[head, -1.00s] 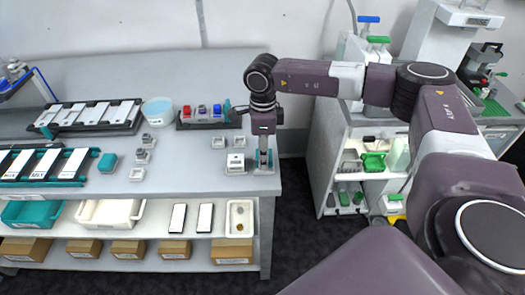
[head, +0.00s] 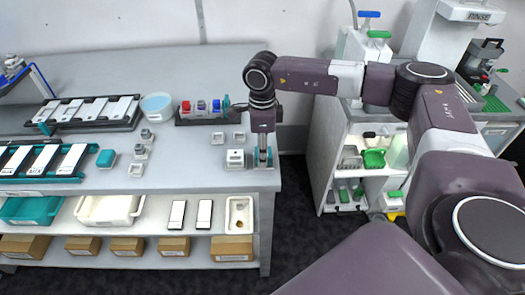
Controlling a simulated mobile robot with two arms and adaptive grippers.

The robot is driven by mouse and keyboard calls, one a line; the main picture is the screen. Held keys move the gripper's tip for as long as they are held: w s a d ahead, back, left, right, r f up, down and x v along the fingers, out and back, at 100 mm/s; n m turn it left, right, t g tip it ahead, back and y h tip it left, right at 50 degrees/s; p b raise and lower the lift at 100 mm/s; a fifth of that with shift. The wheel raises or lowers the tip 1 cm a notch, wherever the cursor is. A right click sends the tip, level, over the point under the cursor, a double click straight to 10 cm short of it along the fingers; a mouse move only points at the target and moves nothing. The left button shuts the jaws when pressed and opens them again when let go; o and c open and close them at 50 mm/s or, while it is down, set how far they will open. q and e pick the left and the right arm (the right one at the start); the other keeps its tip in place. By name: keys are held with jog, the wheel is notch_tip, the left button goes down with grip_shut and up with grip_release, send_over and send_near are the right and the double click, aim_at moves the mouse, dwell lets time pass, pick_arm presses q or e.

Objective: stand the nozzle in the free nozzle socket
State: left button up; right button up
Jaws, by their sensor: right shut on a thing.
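My right gripper (head: 263,163) points straight down at the front right corner of the grey table (head: 190,179). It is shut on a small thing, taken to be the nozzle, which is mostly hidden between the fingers. Small white square sockets stand to its left. Two bare-looking ones (head: 218,138) (head: 239,137) are behind, and one with a pale block-like top (head: 235,158) is just left of the gripper. Whether a socket lies under the fingertips, and whether the held thing touches it, I cannot tell. My left gripper is not in view.
The table's right edge is close to the gripper; floor lies beyond.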

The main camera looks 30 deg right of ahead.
jog(key=shift+f, duration=0.35)
jog(key=o, duration=1)
jog(key=shift+o, duration=0.7)
jog(key=o, duration=0.3)
jog(key=shift+r, duration=0.1)
